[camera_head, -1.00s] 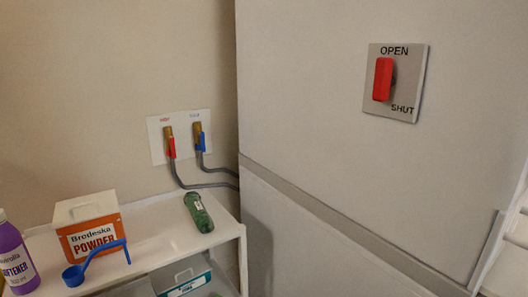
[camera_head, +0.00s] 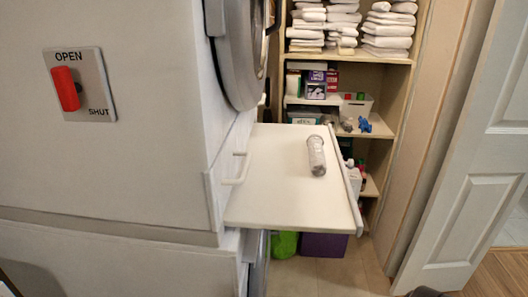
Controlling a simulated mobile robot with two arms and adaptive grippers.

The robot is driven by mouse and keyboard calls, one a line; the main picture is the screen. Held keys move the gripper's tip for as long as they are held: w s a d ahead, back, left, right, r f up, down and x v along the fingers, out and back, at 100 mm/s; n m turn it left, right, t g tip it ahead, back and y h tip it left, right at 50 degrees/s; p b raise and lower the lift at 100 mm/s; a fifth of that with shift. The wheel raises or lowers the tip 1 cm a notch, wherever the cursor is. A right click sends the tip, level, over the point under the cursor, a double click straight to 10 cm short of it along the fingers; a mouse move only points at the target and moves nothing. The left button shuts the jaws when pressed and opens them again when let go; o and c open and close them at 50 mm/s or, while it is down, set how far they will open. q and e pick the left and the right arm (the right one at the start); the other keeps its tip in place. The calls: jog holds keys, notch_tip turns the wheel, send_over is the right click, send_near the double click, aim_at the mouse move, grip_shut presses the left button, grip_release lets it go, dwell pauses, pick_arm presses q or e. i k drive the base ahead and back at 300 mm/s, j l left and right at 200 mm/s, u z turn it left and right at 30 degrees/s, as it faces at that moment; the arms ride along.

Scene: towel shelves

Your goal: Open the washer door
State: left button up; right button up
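A tall white stacked machine fills the left of the head view. Its upper unit has a round grey door (camera_head: 240,50), seen edge-on at its right-facing front; I cannot tell whether it is fully closed. Below the pull-out shelf, a lower unit (camera_head: 130,262) shows its white side and a sliver of a grey round door (camera_head: 258,268), mostly hidden and cut off by the bottom edge. I cannot tell from labels which unit is the washer. Neither of my grippers shows clearly.
A white pull-out shelf (camera_head: 270,200) with a clear cylindrical container (camera_head: 316,155) juts out between the units. A red OPEN/SHUT switch (camera_head: 66,88) is on the machine's side. Shelves with towels (camera_head: 388,28) stand behind. A white door (camera_head: 470,170) is at right; floor (camera_head: 335,278) shows between.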

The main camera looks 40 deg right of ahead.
aim_at(257, 283)
jog(key=l+z, duration=0.2)
jog(key=z, duration=0.15)
jog(key=l+z, duration=0.2)
jog(key=z, duration=0.2)
jog(key=l+z, duration=0.2)
jog(key=z, duration=0.15)
jog(key=k, duration=0.05)
